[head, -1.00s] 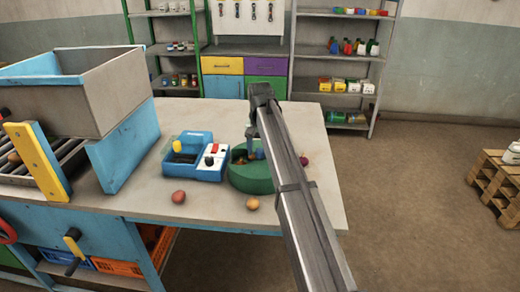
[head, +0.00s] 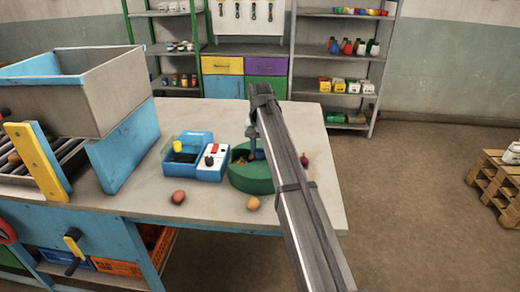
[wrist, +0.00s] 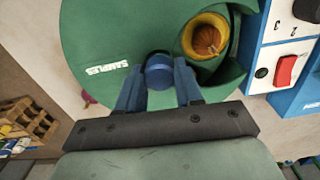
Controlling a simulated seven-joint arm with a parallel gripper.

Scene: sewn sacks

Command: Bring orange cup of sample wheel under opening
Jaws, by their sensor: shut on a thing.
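The green sample wheel (head: 250,176) sits on the table right of a blue-and-white device. In the wrist view its round cover (wrist: 105,45) carries the word SAMPLES. A cut-out opening in the cover, right of the knob, shows a yellow cup (wrist: 187,40) holding an orange-brown lump; I cannot tell whether this is the orange cup. Other cups are hidden under the cover. My gripper (wrist: 159,85) is shut on the blue knob (wrist: 159,70) at the wheel's middle. In the head view my gripper (head: 254,150) is small and partly covered by my arm.
The blue-and-white device (head: 199,160) with a red switch (wrist: 286,70) stands close beside the wheel. Two round vegetables (head: 178,197) (head: 253,203) lie near the table's front edge. A dark red one (head: 304,160) lies right of the wheel. A large bin (head: 95,95) stands at left.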

